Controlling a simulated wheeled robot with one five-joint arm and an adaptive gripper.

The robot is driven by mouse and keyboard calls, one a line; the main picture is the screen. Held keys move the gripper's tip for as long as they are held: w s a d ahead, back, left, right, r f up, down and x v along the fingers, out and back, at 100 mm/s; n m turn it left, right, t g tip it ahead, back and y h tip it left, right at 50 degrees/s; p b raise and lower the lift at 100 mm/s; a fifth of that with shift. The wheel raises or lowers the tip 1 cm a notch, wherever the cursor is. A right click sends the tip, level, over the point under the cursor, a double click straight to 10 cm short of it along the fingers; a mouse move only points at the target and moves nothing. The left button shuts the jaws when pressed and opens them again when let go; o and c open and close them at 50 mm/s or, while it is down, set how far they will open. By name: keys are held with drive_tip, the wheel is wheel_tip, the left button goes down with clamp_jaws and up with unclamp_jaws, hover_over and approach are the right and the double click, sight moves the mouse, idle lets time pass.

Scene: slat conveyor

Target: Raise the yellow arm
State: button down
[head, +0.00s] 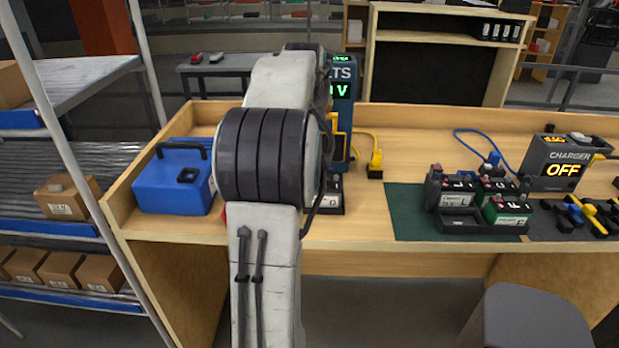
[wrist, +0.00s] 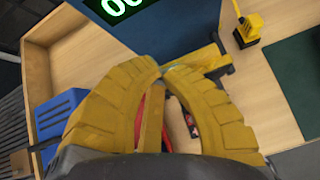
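A blue tester (head: 343,105) with a green lit display stands on the bench behind my arm; its blue face also shows in the wrist view (wrist: 180,35). A yellow arm (head: 331,135) is on its front, partly hidden by my arm. In the wrist view a yellow arm (wrist: 207,60) with dark parts at its right end lies just beyond my fingertips. My gripper (wrist: 162,69) has yellow ribbed fingers whose tips come together. Whether they touch the yellow arm I cannot tell. In the head view my arm hides the gripper.
A battery (head: 331,195) stands below the tester, and a yellow plug (head: 375,164) to its right. A blue box (head: 175,180) is at left. A green mat (head: 405,212) with a battery tray (head: 470,222) and a charger (head: 560,163) reading OFF are at right. A grey stool (head: 535,320) stands in front.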

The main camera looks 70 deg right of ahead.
wheel_tip(320, 180, up, 10)
drive_tip(key=p, duration=0.8)
drive_tip(key=shift+w+a, duration=0.15)
drive_tip(key=shift+a, duration=0.15)
idle(0.4)
